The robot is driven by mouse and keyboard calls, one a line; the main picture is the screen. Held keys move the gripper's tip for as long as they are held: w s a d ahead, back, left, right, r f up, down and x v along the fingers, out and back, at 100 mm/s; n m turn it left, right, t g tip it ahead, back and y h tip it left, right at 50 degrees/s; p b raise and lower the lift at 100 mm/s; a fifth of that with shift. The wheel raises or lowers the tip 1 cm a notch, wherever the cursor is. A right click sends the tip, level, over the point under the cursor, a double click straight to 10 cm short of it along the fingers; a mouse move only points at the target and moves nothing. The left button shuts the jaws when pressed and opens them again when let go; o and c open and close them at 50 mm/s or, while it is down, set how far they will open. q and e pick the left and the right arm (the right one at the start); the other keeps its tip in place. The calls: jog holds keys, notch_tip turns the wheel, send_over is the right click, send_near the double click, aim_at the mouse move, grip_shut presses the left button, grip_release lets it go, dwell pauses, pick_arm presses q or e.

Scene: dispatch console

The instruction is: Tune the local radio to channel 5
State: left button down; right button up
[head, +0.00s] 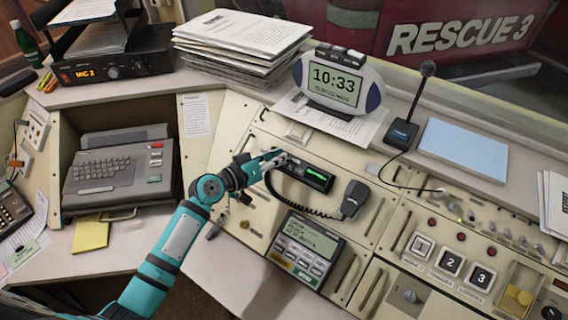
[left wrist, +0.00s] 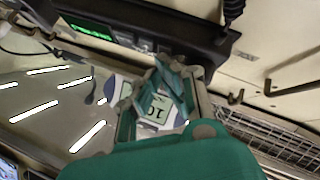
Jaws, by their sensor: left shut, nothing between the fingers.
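A small black radio (head: 305,173) with a lit green display sits in the sloped console. A coiled cord runs from it to a handset microphone (head: 354,198) at its right. The green display's text is too small to read. My left gripper (head: 272,158) is shut and empty, its tips at the radio's left end and partly covering it; I cannot tell whether they touch it. In the left wrist view the radio (left wrist: 150,28) lies along the top, beyond the shut fingers (left wrist: 160,92). My right gripper is not in view.
Another black radio (head: 115,66) with an orange display stands at the upper left. A clock (head: 338,82) reading 10:33 and a desk microphone (head: 405,128) stand behind the console. Numbered buttons (head: 450,263) are at the right.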

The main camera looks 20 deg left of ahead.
pick_arm(q)
jog(key=shift+f, duration=0.1)
dwell(0.3)
jog(key=shift+s+a+r+p, duration=0.1)
jog(key=shift+s+r+p, duration=0.25)
jog(key=shift+r, duration=0.25)
jog(key=shift+r, duration=0.1)
jog(key=s+r+p, duration=0.1)
jog(key=r+p, duration=0.1)
jog(key=s+a+r+p, duration=0.1)
jog(key=r, duration=0.1)
jog(key=shift+s+p, duration=0.3)
jog(key=shift+p, duration=0.05)
dwell(0.4)
